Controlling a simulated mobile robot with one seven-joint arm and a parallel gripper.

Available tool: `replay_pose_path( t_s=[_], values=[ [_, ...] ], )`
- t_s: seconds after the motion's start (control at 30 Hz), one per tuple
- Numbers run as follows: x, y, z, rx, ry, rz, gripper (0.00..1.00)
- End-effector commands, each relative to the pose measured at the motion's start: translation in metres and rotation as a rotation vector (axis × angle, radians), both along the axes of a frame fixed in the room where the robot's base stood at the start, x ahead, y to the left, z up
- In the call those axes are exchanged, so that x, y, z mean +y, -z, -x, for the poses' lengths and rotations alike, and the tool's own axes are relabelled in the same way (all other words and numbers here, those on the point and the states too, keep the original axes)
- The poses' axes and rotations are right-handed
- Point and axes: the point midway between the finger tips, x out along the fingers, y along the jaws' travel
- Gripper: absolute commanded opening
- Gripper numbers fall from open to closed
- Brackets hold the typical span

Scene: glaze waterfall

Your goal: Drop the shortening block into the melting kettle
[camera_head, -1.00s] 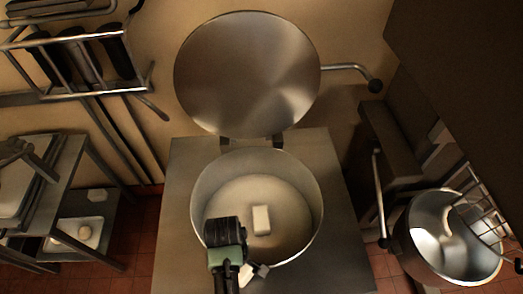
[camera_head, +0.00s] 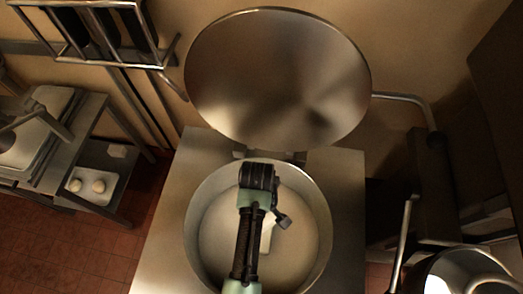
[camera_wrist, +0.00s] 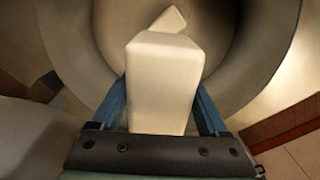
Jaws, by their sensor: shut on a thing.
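The melting kettle (camera_head: 319,212) is a round metal pot set in a steel block, with its lid raised behind it. My gripper (camera_wrist: 161,88) has its blue fingers on both sides of a whitish shortening block (camera_wrist: 160,100) and is shut on it. The kettle's wall (camera_wrist: 268,55) curves around beyond the held block in the wrist view. A second pale block (camera_wrist: 172,19) lies inside the kettle, past the held one; it shows partly beside my arm in the head view (camera_head: 267,236). My arm reaches over the kettle opening and hides the held block there.
The round lid (camera_head: 275,75) stands open behind the kettle, with a bent bar to its right. A metal bowl (camera_head: 440,272) is at the lower right. A shelf cart (camera_head: 70,150) with a tray of pale round items stands at left. A wall rack (camera_head: 95,30) hangs upper left.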

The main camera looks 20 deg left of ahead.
Motion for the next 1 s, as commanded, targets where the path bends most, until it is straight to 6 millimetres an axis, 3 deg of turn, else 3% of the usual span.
replay_pose_path(
  t_s=[0.4, 0.8, 0.83, 0.93, 1.0],
  values=[
    [0.001, 0.048, 0.000, -0.003, -0.001, -0.001, 0.00],
    [0.000, 0.053, 0.000, -0.003, 0.000, -0.001, 0.00],
    [0.000, 0.053, 0.000, -0.003, 0.000, -0.001, 0.81],
    [0.000, 0.053, 0.000, -0.003, 0.000, -0.001, 0.99],
    [0.000, 0.053, 0.000, -0.001, 0.000, 0.000, 1.00]
  ],
)
